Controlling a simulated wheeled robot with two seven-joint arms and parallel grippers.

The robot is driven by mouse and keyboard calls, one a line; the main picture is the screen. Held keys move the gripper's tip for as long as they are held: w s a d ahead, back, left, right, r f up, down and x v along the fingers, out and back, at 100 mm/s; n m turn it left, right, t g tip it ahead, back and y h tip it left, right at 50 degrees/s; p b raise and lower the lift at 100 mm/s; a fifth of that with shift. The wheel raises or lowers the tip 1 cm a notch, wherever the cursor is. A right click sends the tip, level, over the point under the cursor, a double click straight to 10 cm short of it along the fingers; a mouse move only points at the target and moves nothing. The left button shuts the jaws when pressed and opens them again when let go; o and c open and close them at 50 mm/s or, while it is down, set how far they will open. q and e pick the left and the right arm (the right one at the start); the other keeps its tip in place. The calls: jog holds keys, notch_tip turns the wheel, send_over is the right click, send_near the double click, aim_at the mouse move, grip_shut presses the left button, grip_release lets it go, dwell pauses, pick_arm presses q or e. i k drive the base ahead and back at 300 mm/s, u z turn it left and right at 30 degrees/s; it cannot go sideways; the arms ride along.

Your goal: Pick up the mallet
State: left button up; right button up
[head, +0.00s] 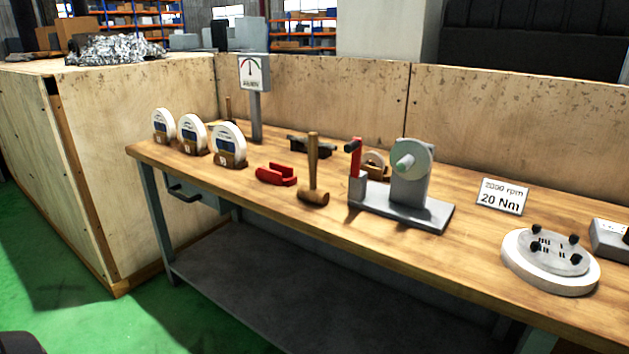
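A wooden mallet (313,174) stands on the workbench, left of the grey grinder. Its brown head (313,197) rests on the bench top and its handle points straight up. Neither of my grippers shows in the head view. A dark rounded shape sits at the bottom left corner, and I cannot tell what it is.
The wooden workbench (420,247) also holds a red clamp-like part (276,175), a grinder (408,185), several white wheels on stands, a gauge post (255,95), a sign (502,196) and a round plate (550,262). Bench space in front of the mallet is clear.

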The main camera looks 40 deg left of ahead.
aim_at(309, 193)
jog(key=u, duration=2.2)
jog(key=k, duration=0.4)
jog(key=z, duration=1.25)
jog(key=i, duration=0.7)
jog(key=u, duration=0.1)
